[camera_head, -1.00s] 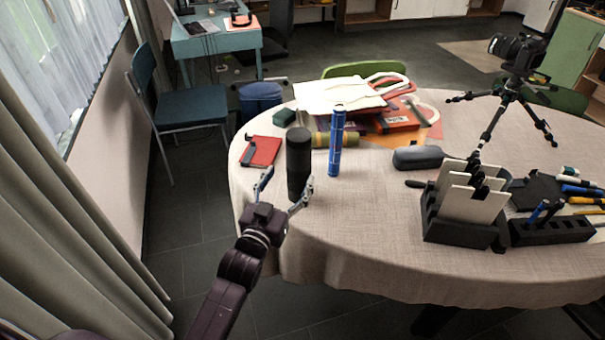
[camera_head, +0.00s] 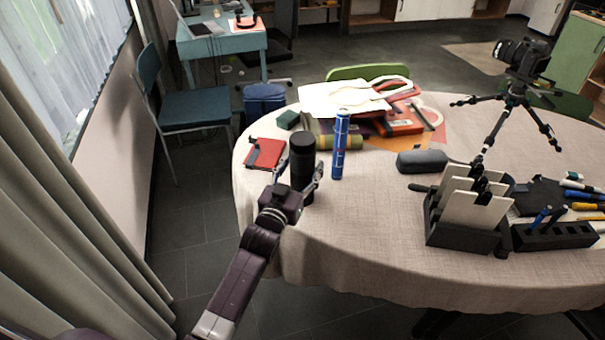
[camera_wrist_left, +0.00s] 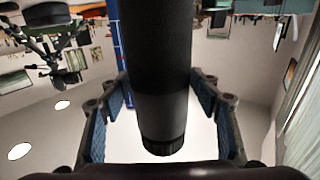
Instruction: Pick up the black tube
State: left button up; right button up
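The black tube (camera_head: 302,158) stands upright near the left edge of the round table (camera_head: 375,255). My left gripper (camera_head: 301,170) reaches it from the near side, with one finger on each side of the tube. In the left wrist view the black tube (camera_wrist_left: 162,75) fills the middle between the blue-padded fingers of my left gripper (camera_wrist_left: 163,100). The fingers are open, with small gaps showing beside the tube. The gripper body hides the tube's lower front in the head view. My right gripper is not in view.
A blue tube (camera_head: 340,147) stands just right of the black tube. A red notebook (camera_head: 265,153) lies to its left and a yellow-green roll (camera_head: 345,142) lies behind. A grey case (camera_head: 422,160) and a black holder (camera_head: 460,235) stand to the right. The front tablecloth is clear.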

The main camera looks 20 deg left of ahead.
pick_arm(q)
jog(key=c, duration=1)
jog(key=shift+r, duration=0.1)
jog(key=shift+c, duration=0.5)
